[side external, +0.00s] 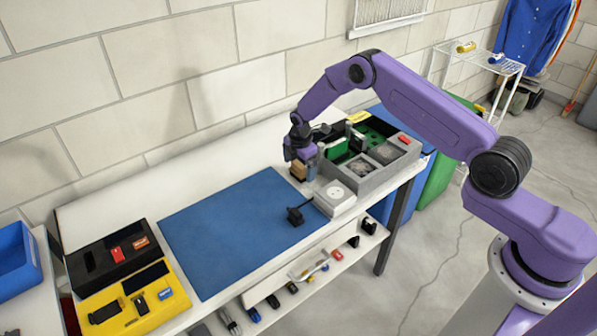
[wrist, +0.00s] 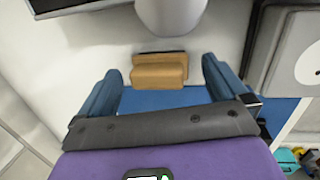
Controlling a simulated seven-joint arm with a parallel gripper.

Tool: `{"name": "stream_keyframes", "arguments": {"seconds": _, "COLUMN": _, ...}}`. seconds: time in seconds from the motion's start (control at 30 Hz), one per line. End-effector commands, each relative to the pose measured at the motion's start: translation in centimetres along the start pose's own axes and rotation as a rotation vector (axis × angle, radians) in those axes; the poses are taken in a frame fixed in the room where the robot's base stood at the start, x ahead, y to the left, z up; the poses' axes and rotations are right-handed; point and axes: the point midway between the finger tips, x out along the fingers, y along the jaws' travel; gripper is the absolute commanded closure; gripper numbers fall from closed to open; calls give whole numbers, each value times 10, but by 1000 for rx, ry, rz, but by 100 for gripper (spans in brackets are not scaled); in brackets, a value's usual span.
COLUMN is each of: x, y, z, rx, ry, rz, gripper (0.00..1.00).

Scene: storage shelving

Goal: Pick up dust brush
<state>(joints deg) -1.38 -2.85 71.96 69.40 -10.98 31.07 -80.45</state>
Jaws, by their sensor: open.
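A tan wooden block-like piece with a dark strip along its far side, which looks like the dust brush (wrist: 158,74), is on the white table top in the wrist view. It also shows as a small tan shape under my gripper in the side view (side external: 298,171). My gripper (wrist: 162,82) is open, with its blue fingers on the left and right of the brush and a visible gap on each side. In the side view my gripper (side external: 302,165) is low over the table, just behind the blue mat. The brush's underside is hidden.
A blue mat (side external: 230,230) covers the table's middle. A grey compartment tray (side external: 375,178) and a white box with a round dial (side external: 335,197) stand close on the right. A black plug (side external: 295,216) lies on the mat. Black (side external: 95,262) and yellow (side external: 150,310) trays are at left.

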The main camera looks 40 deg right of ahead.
Motion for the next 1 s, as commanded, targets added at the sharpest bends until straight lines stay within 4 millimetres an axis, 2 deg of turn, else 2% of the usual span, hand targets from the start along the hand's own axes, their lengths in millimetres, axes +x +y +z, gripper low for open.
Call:
{"name": "stream_keyframes", "arguments": {"seconds": 0.1, "x": 7, "y": 0, "z": 0, "rx": 0, "ry": 0, "rz": 0, "gripper": 0}}
{"name": "stream_keyframes", "arguments": {"seconds": 0.33, "x": 8, "y": 0, "z": 0, "rx": 0, "ry": 0, "rz": 0, "gripper": 0}}
{"name": "stream_keyframes", "arguments": {"seconds": 0.37, "x": 8, "y": 0, "z": 0, "rx": 0, "ry": 0, "rz": 0, "gripper": 3}}
{"name": "stream_keyframes", "arguments": {"seconds": 0.53, "x": 8, "y": 0, "z": 0, "rx": 0, "ry": 0, "rz": 0, "gripper": 59}}
{"name": "stream_keyframes", "arguments": {"seconds": 1.0, "x": 3, "y": 1, "z": 0, "rx": 0, "ry": 0, "rz": 2, "gripper": 59}}
